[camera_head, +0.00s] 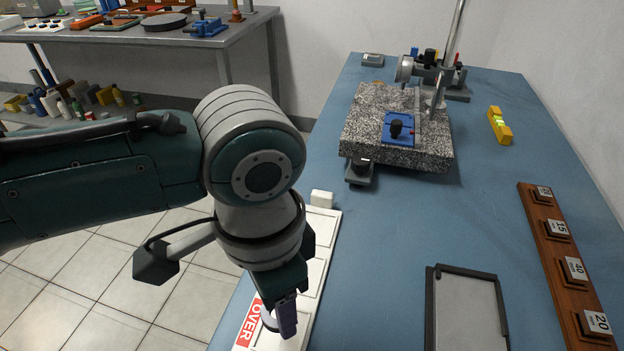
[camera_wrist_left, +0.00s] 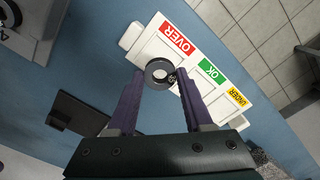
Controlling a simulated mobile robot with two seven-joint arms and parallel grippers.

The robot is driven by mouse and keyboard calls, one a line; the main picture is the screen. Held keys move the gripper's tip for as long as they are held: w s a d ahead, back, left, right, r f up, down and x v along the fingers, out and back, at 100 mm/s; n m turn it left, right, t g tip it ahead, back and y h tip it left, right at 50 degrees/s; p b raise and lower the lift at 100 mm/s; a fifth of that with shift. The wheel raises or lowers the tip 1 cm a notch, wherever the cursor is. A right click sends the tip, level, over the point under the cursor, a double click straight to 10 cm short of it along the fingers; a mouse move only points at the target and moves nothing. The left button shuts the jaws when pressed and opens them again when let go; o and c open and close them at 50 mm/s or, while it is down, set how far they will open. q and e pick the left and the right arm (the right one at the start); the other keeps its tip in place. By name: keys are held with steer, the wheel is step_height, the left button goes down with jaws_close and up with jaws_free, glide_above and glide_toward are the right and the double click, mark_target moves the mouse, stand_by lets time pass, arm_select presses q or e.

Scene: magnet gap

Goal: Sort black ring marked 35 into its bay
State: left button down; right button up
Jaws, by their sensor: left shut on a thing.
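My left gripper (camera_head: 284,316) is shut on a dark ring (camera_wrist_left: 159,73), which sits between the fingertips in the left wrist view (camera_wrist_left: 160,76). The ring's number is not readable. The white sorting tray (camera_head: 318,262) lies below, with a red OVER label (camera_head: 250,324) at its near end. In the wrist view the tray shows the red OVER (camera_wrist_left: 176,39), green OK (camera_wrist_left: 211,71) and yellow UNDER (camera_wrist_left: 236,97) labels. The ring overlaps the tray's edge beside the OVER bay in that view; its height above the tray cannot be told. My right gripper is out of view.
A dark-framed grey tray (camera_head: 429,306) and a wooden strip with numbered blocks (camera_head: 541,222) lie to the right. A granite plate (camera_head: 378,105) with a blue fixture (camera_head: 397,128) and a stand are farther back. The blue tabletop between them is clear.

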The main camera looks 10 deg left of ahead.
arm_select(q)
steer(key=shift+f+b, duration=1.35)
steer(key=shift+f, duration=0.9)
steer(key=shift+f, duration=0.25)
steer(key=shift+c, duration=1.1)
jaws_free()
steer(key=c, duration=0.5)
steer(key=shift+c, duration=0.2)
step_height(320, 180, up, 5)
steer(key=p, duration=0.5)
steer(key=shift+f, duration=0.2)
